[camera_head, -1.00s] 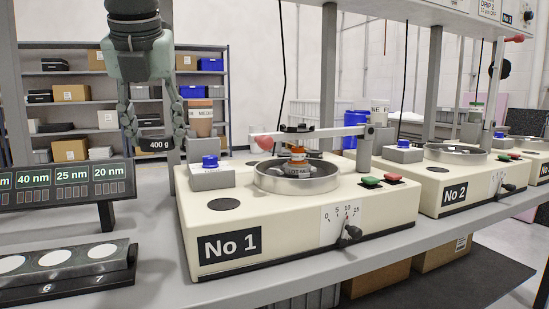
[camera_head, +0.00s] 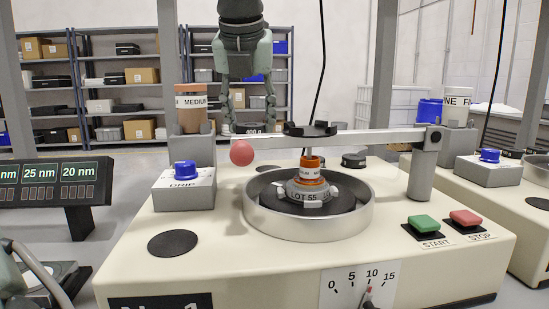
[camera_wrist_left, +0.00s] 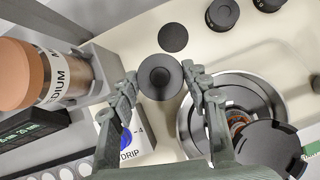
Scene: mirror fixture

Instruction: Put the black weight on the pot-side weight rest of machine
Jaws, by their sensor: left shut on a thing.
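My left gripper (camera_head: 250,119) comes down from the top of the head view and is shut on the black weight (camera_head: 248,128), marked 400 g. The weight is held just behind the machine's lever arm (camera_head: 375,139), left of its centre. In the left wrist view the weight (camera_wrist_left: 160,77) sits between the fingertips, above the cream machine top. A black notched plate (camera_head: 310,130) on the lever arm lies over the pot (camera_head: 308,225); the plate also shows in the wrist view (camera_wrist_left: 272,146). My right gripper is not in view.
A red ball (camera_head: 241,153) ends the lever. A MEDIUM bottle (camera_head: 191,108) and a blue-knobbed DRIP box (camera_head: 184,187) stand at left. Other black weights (camera_wrist_left: 222,14) sit on the machine top. Flat black discs (camera_head: 172,243) lie on it. Start and stop buttons (camera_head: 431,227) are at right.

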